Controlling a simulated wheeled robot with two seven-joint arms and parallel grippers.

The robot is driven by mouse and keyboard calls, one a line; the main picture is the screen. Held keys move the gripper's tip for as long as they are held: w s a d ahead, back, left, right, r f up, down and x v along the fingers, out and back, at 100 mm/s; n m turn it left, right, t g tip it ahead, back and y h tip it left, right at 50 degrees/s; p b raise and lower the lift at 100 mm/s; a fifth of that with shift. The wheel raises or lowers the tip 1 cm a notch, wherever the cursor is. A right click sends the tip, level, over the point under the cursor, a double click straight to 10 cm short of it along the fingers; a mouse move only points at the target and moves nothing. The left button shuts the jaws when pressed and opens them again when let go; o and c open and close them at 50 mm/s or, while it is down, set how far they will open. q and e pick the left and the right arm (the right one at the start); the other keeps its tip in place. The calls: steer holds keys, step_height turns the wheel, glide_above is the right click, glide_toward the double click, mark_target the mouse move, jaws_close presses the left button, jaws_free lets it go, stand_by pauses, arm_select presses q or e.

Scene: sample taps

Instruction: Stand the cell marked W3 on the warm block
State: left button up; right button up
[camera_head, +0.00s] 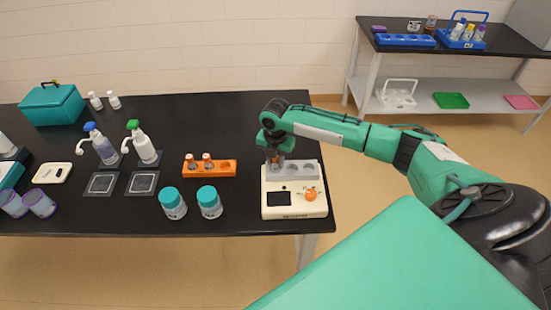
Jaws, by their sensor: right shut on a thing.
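A cream device with a grey welled block on top (306,172), which looks like the warm block, stands at the right end of the black table. It has a dark display and an orange knob on its front. My right gripper (274,156) points down over the left part of the grey block. It is shut on a small cell (275,163), mostly hidden by the fingers. I cannot read its mark, nor tell whether its bottom is in a well. An orange rack (219,173) left of the device holds two similar cells (207,161). My left gripper is not in view.
Two teal-lidded jars (209,201) stand in front of the rack. Spray bottles (142,146), dark square pads (143,182) and a teal box (52,104) are further left. A second table (500,48) with racks stands at the back right.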

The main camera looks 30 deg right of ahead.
steer(key=shift+f, duration=0.4)
steer(key=o, duration=1.5)
steer(key=shift+o, duration=0.2)
steer(key=shift+r+p, duration=3.4)
steer(key=shift+r, duration=0.15)
